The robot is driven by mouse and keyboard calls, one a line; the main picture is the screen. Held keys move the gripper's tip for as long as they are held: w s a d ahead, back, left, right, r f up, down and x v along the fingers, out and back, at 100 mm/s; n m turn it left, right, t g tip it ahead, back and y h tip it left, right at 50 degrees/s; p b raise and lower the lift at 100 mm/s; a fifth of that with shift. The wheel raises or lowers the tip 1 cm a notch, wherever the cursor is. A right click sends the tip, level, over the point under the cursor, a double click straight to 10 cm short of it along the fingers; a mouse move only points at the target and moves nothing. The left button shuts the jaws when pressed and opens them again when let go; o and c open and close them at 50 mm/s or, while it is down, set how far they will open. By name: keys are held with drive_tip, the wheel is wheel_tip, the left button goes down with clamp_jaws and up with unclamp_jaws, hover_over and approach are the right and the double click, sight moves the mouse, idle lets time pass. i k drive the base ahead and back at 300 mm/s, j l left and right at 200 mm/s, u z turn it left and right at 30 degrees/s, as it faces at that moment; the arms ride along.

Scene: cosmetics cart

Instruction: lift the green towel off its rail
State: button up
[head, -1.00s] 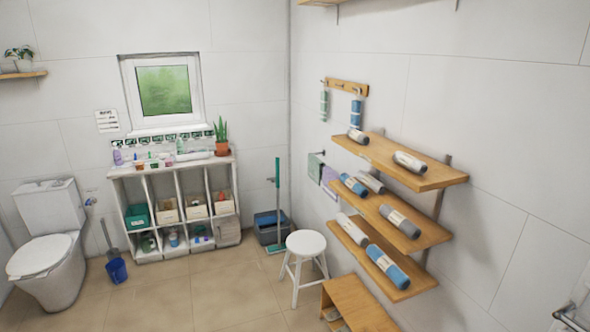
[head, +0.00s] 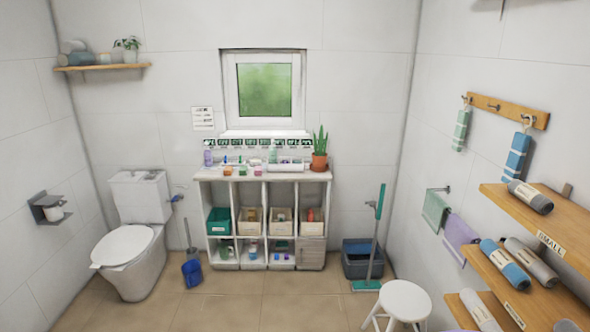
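A green towel (head: 435,211) hangs from a short rail (head: 438,189) on the right wall, beside a purple towel (head: 459,238) that hangs nearer to me. Another pale green striped cloth (head: 461,130) hangs from the wooden peg board higher up. My gripper is not in view, so I cannot see whether it is open or shut.
A white stool (head: 404,302) stands on the floor below the towels. Wooden shelves (head: 556,240) with rolled towels jut out at the right. A mop (head: 376,236) and dark bin (head: 362,259) stand in the corner. The middle floor (head: 262,308) is clear.

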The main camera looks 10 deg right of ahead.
sight(434, 213)
drive_tip(key=i+u, duration=0.2)
drive_tip(key=i, duration=1.6)
drive_tip(key=i+l+z, duration=0.1)
drive_tip(key=i+z, duration=0.7)
drive_tip(key=z, duration=0.15)
drive_tip(key=i+j+z, duration=0.3)
drive_tip(key=z, duration=0.15)
drive_tip(key=i+l, duration=0.1)
drive_tip(key=i, duration=0.2)
drive_tip(key=i+l+u, duration=0.15)
drive_tip(key=i, duration=0.15)
